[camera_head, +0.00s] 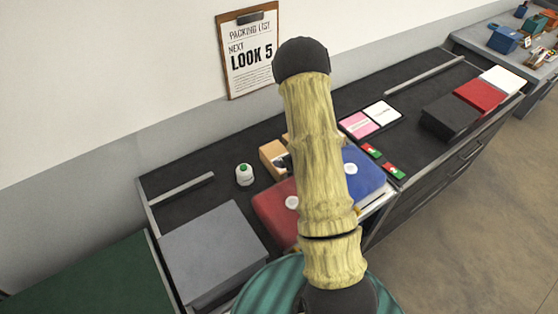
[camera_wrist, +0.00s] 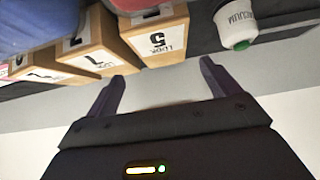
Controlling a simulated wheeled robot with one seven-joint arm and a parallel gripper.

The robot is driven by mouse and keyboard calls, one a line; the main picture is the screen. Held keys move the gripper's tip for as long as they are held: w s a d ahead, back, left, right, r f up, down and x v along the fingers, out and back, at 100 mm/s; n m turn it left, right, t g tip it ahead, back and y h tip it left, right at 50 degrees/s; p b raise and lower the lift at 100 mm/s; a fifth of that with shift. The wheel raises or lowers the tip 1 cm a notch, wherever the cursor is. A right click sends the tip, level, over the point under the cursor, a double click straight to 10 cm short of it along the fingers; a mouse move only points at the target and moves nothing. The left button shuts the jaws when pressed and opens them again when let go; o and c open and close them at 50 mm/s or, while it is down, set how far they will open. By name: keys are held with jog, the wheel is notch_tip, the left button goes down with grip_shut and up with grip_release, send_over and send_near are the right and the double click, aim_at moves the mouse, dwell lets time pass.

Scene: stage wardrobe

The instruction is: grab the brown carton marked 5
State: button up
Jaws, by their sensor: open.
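The brown carton marked 5 (camera_wrist: 160,44) is in the upper middle of the wrist view, with its white label facing me upside down. My gripper (camera_wrist: 164,76) is open, its two dark fingers pointing toward this carton. The carton's near end lies ahead of the gap between the fingertips, and nothing is held. In the head view a tan carton (camera_head: 272,158), apparently the same one by its place near the white jar, is partly hidden by my arm. My gripper is hidden in that view.
Other brown cartons (camera_wrist: 94,57) stand left of it, closely spaced. A white jar (camera_wrist: 236,24) stands right of it. Red (camera_head: 272,212) and blue (camera_head: 362,172) things lie close by. A grey box (camera_head: 213,250) is at front left.

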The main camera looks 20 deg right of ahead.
aim_at(280, 157)
jog(key=shift+p+x, duration=0.4)
jog(key=shift+x, duration=1.4)
jog(key=shift+p+x, duration=1.25)
jog(key=shift+x, duration=0.7)
jog(key=shift+w+a+f, duration=0.25)
jog(key=shift+w+f, duration=0.15)
jog(key=shift+w, duration=0.1)
jog(key=c, duration=0.9)
jog(key=shift+r, duration=0.2)
notch_tip(280, 157, up, 10)
jog(key=shift+f+b, duration=0.1)
jog(key=shift+b, duration=1.15)
